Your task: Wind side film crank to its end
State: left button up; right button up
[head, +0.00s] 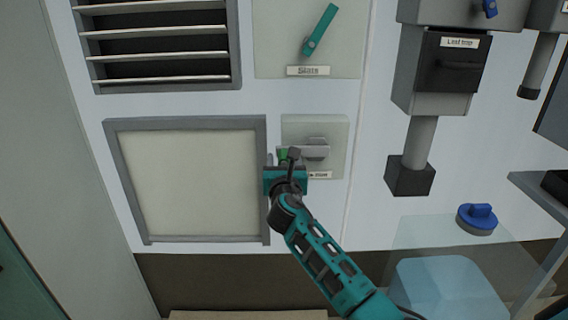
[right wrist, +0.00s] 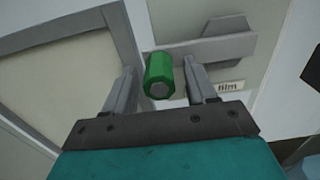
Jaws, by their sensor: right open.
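The side film crank (head: 316,148) is a grey arm on a pale plate in the head view, above a label that reads "film" in the right wrist view. Its green knob (right wrist: 159,77) shows in the right wrist view at the left end of the grey crank arm (right wrist: 222,47). My right gripper (head: 283,160) is at the knob. In the right wrist view its two grey fingers (right wrist: 160,80) stand apart on either side of the green knob, with a gap visible at each side. My left gripper is not in view.
A framed pale panel (head: 190,185) is left of the crank. Above are a slatted vent (head: 160,45) and a teal lever (head: 320,30). At right hang a grey box labelled "Leaf trap" (head: 443,70) and a blue-knobbed cap (head: 478,218) on a clear tank.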

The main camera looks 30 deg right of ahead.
jog(key=shift+c, duration=0.3)
grip_shut()
jog(key=shift+f, duration=0.1)
